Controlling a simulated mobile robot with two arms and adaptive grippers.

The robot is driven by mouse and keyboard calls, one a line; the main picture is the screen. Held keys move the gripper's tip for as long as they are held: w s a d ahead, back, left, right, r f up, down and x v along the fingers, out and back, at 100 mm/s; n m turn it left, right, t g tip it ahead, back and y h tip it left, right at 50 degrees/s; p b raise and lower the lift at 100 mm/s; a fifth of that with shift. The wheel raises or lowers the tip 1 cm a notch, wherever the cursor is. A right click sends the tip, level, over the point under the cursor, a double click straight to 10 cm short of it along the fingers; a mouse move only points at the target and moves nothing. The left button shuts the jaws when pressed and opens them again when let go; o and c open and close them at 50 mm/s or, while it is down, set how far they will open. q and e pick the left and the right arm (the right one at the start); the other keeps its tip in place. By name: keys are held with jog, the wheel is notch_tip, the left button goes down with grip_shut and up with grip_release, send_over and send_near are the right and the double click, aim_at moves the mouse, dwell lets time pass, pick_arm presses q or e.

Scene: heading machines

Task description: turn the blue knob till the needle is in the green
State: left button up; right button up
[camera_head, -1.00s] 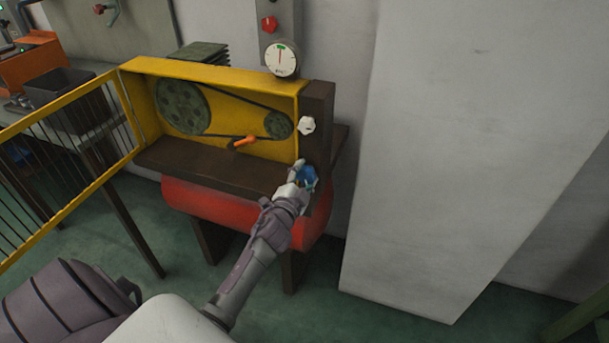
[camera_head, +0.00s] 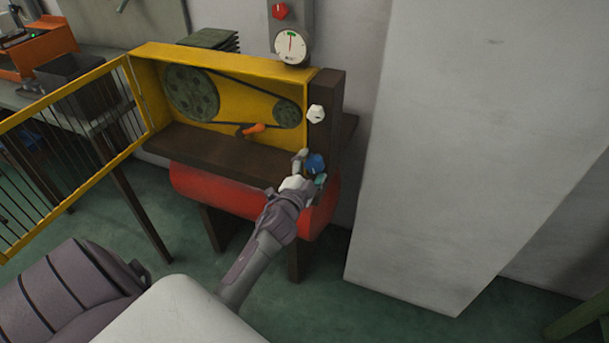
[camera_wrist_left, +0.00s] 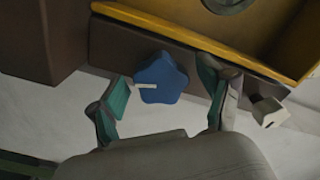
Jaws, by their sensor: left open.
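The blue knob (camera_head: 316,163) sits low on the dark post at the machine's right end. In the left wrist view it is a star-shaped blue knob (camera_wrist_left: 166,78) with a white pointer line. My left gripper (camera_head: 311,169) is open at the knob. Its green-padded fingers stand on either side, with visible gaps between pads and knob, in the left wrist view (camera_wrist_left: 165,94). The round white gauge (camera_head: 291,46) hangs above the machine. Its thin red needle points nearly straight up, toward the small green mark at the top; the exact overlap is too small to tell. My right gripper is not in view.
A white knob (camera_head: 316,114) is above the blue one, and a red knob (camera_head: 279,11) above the gauge. An orange handle (camera_head: 254,129) sits inside the yellow housing (camera_head: 150,57) by the belt pulleys. A barred yellow guard (camera_head: 62,104) stands open left. A pale panel (camera_head: 440,150) stands right.

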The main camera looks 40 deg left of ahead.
pick_arm(q)
jog(key=v, duration=1.1)
jog(key=shift+d, duration=0.1)
jog(key=s+d+f+n+g+h+p, duration=0.1)
jog(key=s+d+f+g, duration=0.25)
jog(key=f, duration=0.75)
jog(key=s+d+f+n+g+h, duration=0.15)
jog(key=s+f, duration=0.25)
jog(key=f, duration=0.7)
jog(key=s+d+f+n+g+h+p, duration=0.1)
jog(key=s+d+f+g, duration=0.25)
jog(key=f, duration=0.65)
jog(key=s+d+f+g, duration=0.1)
jog(key=s+f, duration=0.4)
jog(key=s, duration=0.5)
jog(key=s+d+f+n+g, duration=0.1)
jog(key=s+f+g, duration=0.3)
jog(key=s, duration=0.6)
jog(key=s+d+f+n+g+p, duration=0.1)
jog(key=s+f+g, duration=0.2)
jog(key=s+f, duration=0.3)
jog(key=s, duration=0.4)
jog(key=shift+f, duration=0.3)
jog(key=shift+w+h, duration=0.1)
jog(key=shift+h, duration=0.15)
